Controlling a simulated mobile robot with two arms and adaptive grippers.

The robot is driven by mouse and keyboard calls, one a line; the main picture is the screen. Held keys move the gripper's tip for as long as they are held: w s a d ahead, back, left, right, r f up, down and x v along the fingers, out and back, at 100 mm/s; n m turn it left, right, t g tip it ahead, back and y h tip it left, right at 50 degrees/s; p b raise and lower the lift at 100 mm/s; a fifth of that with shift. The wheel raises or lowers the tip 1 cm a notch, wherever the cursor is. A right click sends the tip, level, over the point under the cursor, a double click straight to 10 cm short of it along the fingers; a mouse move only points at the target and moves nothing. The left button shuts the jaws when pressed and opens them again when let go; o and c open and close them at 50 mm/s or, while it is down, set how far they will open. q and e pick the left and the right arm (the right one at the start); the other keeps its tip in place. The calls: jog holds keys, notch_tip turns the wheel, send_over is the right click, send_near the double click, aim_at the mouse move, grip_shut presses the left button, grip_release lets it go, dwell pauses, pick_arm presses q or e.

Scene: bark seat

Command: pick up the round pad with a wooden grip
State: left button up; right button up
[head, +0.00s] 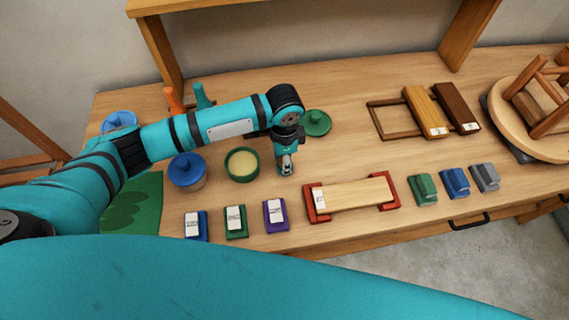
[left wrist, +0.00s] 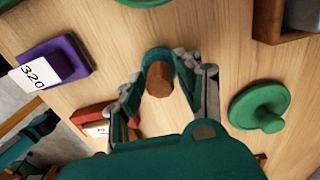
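The round pad (left wrist: 158,54) shows in the left wrist view as a dark teal disc with a brown wooden grip (left wrist: 158,80) standing up from it. My left gripper (left wrist: 160,88) is open around the grip, one finger on each side, with gaps visible between fingers and grip. In the head view my left gripper (head: 286,166) points down at the table, right of the green pot, and largely hides the pad. My right gripper is not in view.
A green knobbed lid (head: 317,122) lies behind the gripper. A red-ended board rack (head: 351,194) and labelled purple block (head: 276,226) lie in front. Bare tabletop (head: 350,152) is at right.

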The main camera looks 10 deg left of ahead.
pick_arm(q)
grip_shut()
notch_tip(320, 180, up, 10)
jog(key=shift+r+b, duration=0.1)
jog(key=shift+b, duration=0.85)
